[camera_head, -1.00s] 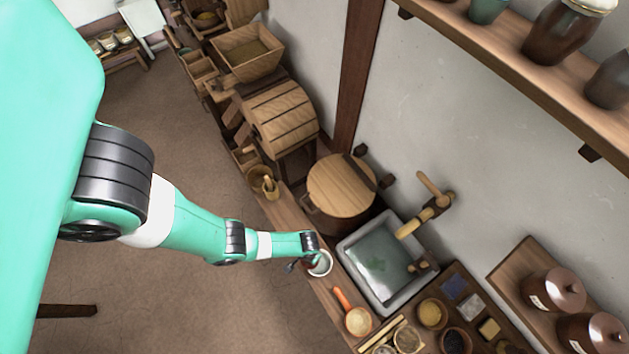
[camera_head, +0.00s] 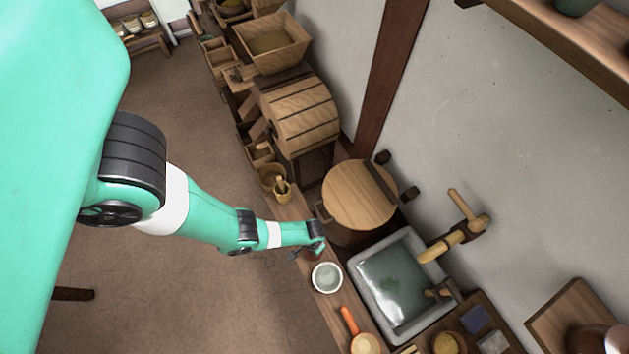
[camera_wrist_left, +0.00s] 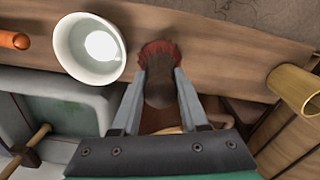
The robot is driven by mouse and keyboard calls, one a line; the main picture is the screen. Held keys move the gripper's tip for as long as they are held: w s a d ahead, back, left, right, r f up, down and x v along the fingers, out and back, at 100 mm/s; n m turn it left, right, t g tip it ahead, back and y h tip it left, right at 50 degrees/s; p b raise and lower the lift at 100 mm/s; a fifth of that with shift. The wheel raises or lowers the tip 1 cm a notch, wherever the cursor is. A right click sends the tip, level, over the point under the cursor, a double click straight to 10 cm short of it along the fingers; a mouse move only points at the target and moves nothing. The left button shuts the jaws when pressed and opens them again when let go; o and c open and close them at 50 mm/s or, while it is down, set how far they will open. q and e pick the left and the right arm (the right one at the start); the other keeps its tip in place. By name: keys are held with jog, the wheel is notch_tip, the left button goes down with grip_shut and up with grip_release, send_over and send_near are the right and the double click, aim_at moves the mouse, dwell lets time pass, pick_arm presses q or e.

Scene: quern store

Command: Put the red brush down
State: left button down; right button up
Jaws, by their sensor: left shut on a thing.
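My left gripper (camera_wrist_left: 165,75) is shut on the red brush in the left wrist view. The brush has a brown body (camera_wrist_left: 158,92) between the fingers and dark red bristles (camera_wrist_left: 158,50) beyond the fingertips. The bristle end is over the wooden counter (camera_wrist_left: 220,62); I cannot tell whether it touches. In the head view my left gripper (camera_head: 318,246) is low over the narrow counter (camera_head: 293,207), just beyond a white bowl (camera_head: 327,277). The brush is too small there to make out clearly. My right gripper is not in view.
The white bowl (camera_wrist_left: 90,48) stands left of the brush. A stone sink (camera_head: 352,268) with a wooden tap (camera_head: 455,240) lies to the right. An orange-handled ladle (camera_head: 350,320) is nearer.

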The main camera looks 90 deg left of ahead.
pick_arm(q)
jog(key=f, duration=0.1)
jog(key=f+b, duration=0.1)
jog(key=shift+a+f, duration=0.2)
jog(key=shift+f, duration=0.15)
jog(key=shift+d+f+b, duration=0.15)
jog(key=shift+f+b, duration=0.1)
jog(key=shift+b, duration=0.1)
jog(key=shift+r, duration=0.2)
jog(key=shift+f, duration=0.2)
jog(key=shift+c, duration=2.1)
grip_release()
jog(key=shift+r, duration=0.1)
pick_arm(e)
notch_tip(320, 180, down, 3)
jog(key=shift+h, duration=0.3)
